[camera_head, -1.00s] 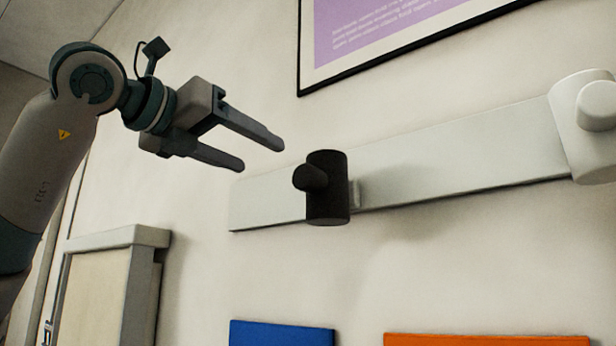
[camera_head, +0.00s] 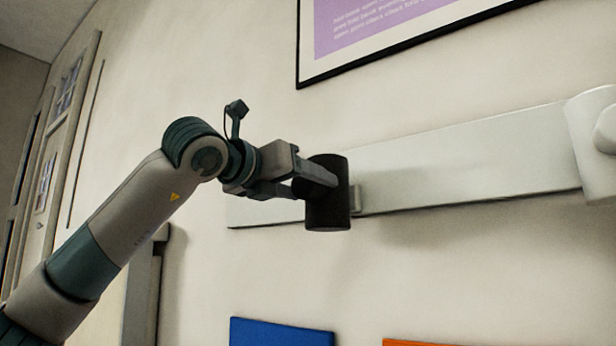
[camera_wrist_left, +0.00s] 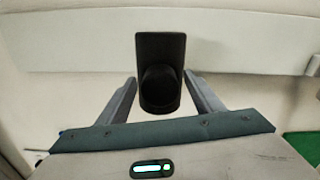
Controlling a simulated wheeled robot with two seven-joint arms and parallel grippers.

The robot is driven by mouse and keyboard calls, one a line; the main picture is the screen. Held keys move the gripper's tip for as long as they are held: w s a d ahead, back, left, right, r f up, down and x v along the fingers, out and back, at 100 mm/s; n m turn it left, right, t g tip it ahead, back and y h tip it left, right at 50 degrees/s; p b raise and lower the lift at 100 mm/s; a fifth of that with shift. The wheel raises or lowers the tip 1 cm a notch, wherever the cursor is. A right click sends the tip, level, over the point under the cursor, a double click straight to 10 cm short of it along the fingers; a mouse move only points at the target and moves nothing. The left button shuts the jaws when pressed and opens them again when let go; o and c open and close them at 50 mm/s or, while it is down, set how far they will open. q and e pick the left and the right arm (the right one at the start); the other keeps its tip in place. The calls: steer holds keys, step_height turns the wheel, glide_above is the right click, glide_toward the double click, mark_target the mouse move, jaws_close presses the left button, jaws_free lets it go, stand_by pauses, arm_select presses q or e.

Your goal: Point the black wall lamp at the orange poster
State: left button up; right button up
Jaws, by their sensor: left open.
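The black wall lamp (camera_head: 330,208) is a dark cylinder with a knob on its front, mounted on a pale wall rail. In the left wrist view the lamp (camera_wrist_left: 160,62) stands centred between the open fingers (camera_wrist_left: 160,92), with a visible gap on each side. The orange poster (camera_head: 460,343) shows only as its top edge at the bottom of the head view, below and right of the lamp. My right gripper is not in view.
The pale rail (camera_head: 450,170) runs along the wall to a white lamp (camera_head: 590,140) at the right. A blue poster (camera_head: 280,332) is below the black lamp. A framed purple poster (camera_head: 370,25) hangs above. The wall between is clear.

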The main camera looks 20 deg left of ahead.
arm_select(q)
steer(key=shift+w+d, duration=0.1)
steer(key=shift+w, duration=0.3)
steer(key=shift+s, duration=0.25)
steer(key=c, duration=1.5)
steer(key=shift+f+n+b, duration=0.15)
steer(key=shift+n+b, duration=0.15)
steer(key=shift+b, duration=0.25)
steer(key=n+b, duration=0.3)
steer(key=b, duration=0.2)
steer(key=shift+f, duration=0.1)
steer(key=shift+r+n+b, duration=0.25)
steer(key=shift+n+b, duration=0.2)
steer(key=shift+n, duration=0.15)
